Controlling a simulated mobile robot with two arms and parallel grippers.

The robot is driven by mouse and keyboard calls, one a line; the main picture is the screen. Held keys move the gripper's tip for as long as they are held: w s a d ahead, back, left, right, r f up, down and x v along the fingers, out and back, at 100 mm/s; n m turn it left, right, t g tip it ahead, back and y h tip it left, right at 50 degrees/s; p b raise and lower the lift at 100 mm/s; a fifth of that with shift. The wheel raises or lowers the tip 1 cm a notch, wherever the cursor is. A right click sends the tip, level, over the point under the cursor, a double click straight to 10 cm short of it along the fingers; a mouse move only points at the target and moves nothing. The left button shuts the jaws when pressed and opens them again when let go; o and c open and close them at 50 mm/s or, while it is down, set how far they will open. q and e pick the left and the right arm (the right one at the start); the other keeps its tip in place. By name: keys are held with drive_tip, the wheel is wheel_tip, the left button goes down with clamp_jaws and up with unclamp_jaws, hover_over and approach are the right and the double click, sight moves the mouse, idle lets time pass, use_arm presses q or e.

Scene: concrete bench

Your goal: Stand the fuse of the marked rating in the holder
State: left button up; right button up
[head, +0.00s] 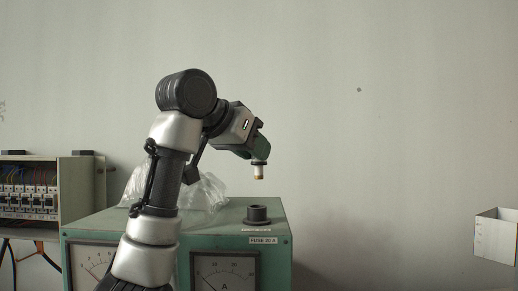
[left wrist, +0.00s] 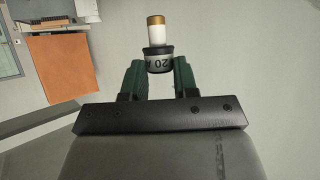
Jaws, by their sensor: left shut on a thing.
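My left gripper (head: 260,152) is shut on a fuse (head: 259,172) and holds it upright above the green box. The fuse has a white body, a brass-coloured lower cap and a dark upper end. My right gripper is not in view.
The green box (head: 272,270) has two dial meters on its front. A crumpled clear plastic bag (head: 205,195) lies on its top behind my arm. A breaker cabinet (head: 70,190) stands at left, and a pale open box (head: 495,238) at far right. Space right of the holder is clear.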

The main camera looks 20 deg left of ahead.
sight(258, 176)
use_arm(q)
drive_tip(key=shift+s+f, duration=0.9)
drive_tip(key=shift+s, duration=0.2)
drive_tip(key=shift+w+f, duration=0.8)
drive_tip(key=shift+f, duration=0.05)
drive_tip(key=shift+w+f, duration=0.2)
drive_tip(key=shift+f, duration=0.15)
drive_tip(key=shift+s, duration=0.15)
drive_tip(key=shift+s+r, duration=0.1)
drive_tip(key=shift+s, duration=0.25)
drive_tip(key=shift+w, duration=0.2)
drive_tip(key=shift+s, duration=0.2)
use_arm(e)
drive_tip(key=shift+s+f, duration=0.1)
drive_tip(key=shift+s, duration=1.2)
use_arm(q)
drive_tip(key=shift+f+b, duration=1.25)
drive_tip(key=shift+f, duration=0.5)
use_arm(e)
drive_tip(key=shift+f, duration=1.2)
